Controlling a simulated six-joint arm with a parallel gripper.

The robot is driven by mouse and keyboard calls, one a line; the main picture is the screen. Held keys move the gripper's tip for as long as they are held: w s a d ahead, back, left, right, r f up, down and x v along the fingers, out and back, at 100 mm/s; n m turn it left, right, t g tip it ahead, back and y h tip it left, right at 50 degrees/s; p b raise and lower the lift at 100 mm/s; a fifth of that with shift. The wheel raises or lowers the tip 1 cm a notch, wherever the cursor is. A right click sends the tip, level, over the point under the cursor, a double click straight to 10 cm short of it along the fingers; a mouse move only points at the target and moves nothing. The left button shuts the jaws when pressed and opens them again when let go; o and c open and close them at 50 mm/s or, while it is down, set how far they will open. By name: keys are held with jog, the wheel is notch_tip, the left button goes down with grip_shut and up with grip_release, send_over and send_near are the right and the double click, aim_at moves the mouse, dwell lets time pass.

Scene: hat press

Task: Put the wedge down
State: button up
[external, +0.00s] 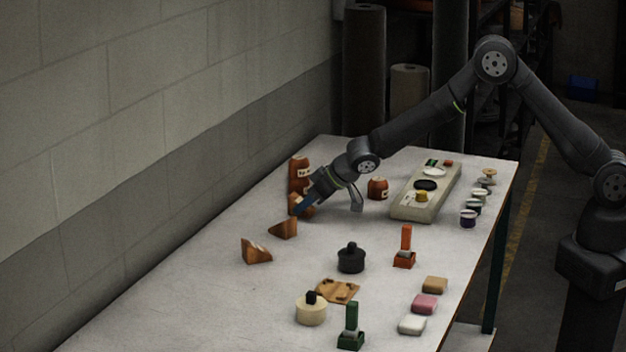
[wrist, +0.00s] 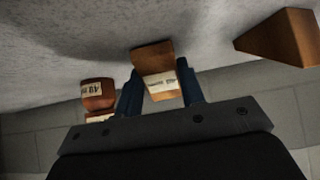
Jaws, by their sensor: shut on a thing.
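My gripper (external: 304,207) is shut on a brown wooden wedge (wrist: 154,58) with a white label, near the wall side of the table. In the wrist view the wedge sits between the two blue fingers (wrist: 157,88), its far end close to the table surface. I cannot tell whether it touches the table. In the external view the fingers partly hide it. A second wooden wedge (external: 284,229) stands nearby on the table and also shows at the right of the wrist view (wrist: 285,40). A third wedge (external: 256,251) lies nearer the camera.
The table's near left part (external: 180,310) is clear.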

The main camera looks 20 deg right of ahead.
jog(key=shift+f, duration=0.2)
jog(key=o, duration=1)
jog(key=shift+r, duration=0.1)
jog(key=shift+s+d+r, duration=0.2)
jog(key=shift+r, duration=0.3)
jog(key=v, duration=1.1)
jog(key=shift+f, duration=0.1)
